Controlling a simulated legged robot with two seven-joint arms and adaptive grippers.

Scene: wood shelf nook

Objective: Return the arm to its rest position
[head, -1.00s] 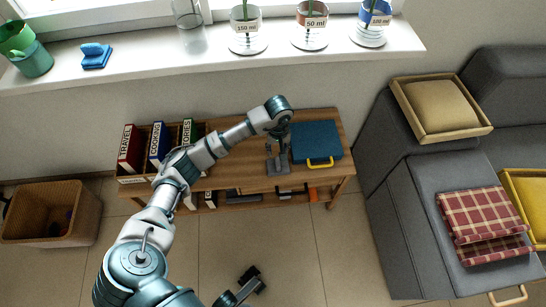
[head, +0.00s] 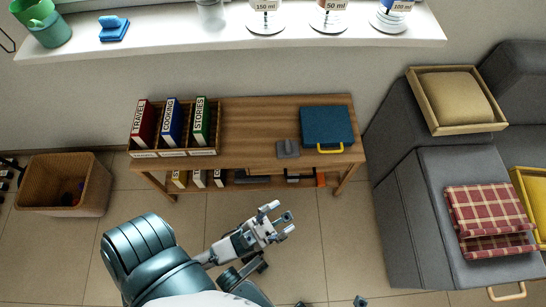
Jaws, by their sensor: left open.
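My left arm is folded back low in the picture, in front of the wooden shelf table. Its gripper (head: 281,217) hangs over the tiled floor, apart from the table, with its fingers spread and nothing between them. The left forearm is short in view behind the large teal and white shoulder part at the bottom. My right gripper does not show clearly.
The wooden table (head: 262,129) holds a box of books labelled TRAVEL, COOKING and STORIES, a small grey object (head: 287,149) and a blue case (head: 327,127) with a yellow handle. A wicker basket (head: 90,187) stands left, a grey sofa (head: 400,225) right. Floor between is clear.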

